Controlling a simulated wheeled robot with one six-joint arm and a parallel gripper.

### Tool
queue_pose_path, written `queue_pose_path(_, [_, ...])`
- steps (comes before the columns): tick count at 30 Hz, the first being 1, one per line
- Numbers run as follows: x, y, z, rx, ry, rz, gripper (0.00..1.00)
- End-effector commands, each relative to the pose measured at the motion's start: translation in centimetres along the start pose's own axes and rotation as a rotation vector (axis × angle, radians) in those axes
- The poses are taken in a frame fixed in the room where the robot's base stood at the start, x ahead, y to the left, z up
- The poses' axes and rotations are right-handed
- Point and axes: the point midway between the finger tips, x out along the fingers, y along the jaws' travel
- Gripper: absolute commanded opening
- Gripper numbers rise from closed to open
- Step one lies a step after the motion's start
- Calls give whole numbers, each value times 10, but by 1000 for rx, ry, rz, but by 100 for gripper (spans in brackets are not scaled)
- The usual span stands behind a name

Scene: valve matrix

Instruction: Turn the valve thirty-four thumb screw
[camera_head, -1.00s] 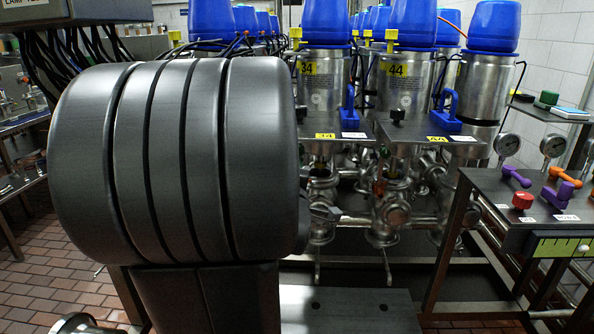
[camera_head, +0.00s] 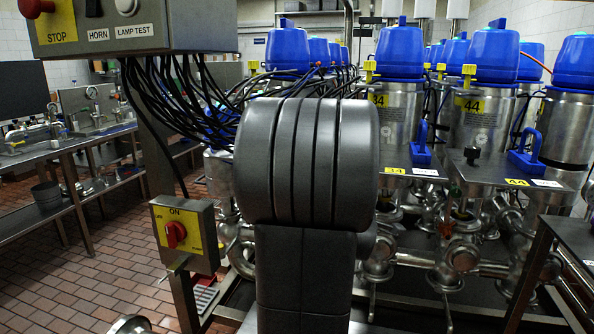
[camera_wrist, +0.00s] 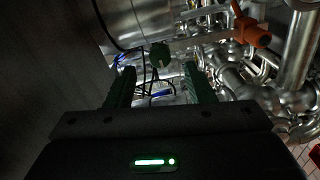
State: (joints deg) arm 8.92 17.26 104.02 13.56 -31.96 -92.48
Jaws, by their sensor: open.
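Valve thirty-four (camera_head: 398,75) is a steel cylinder with a blue cap, partly hidden by my arm in the head view. Its yellow 34 tag (camera_head: 395,170) sits on the plate in front, next to a blue handle (camera_head: 421,150). The thumb screw of valve thirty-four cannot be made out in the head view. In the wrist view, a dark green knob (camera_wrist: 160,54) shows just beyond and between the fingertips; I cannot tell whether it is that screw. My gripper (camera_wrist: 160,80) is open, with nothing visible held. My arm hides it in the head view.
A switch box (camera_head: 185,236) and an overhead control box (camera_head: 105,28) with hanging cables are at left. The wrist view shows pipes and an orange-handled valve (camera_wrist: 253,32).

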Motion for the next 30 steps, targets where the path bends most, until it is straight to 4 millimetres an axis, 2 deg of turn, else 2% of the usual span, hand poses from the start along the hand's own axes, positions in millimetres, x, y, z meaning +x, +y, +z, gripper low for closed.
queue_pose_path(6, [35, 0, 0, 0, 0, 1, 48])
queue_pose_path(12, [52, 0, 0, 0, 0, 0, 48])
queue_pose_path(25, [54, 0, 0, 3, 0, 1, 48])
queue_pose_path(30, [43, 1, 0, 1, 1, 2, 48])
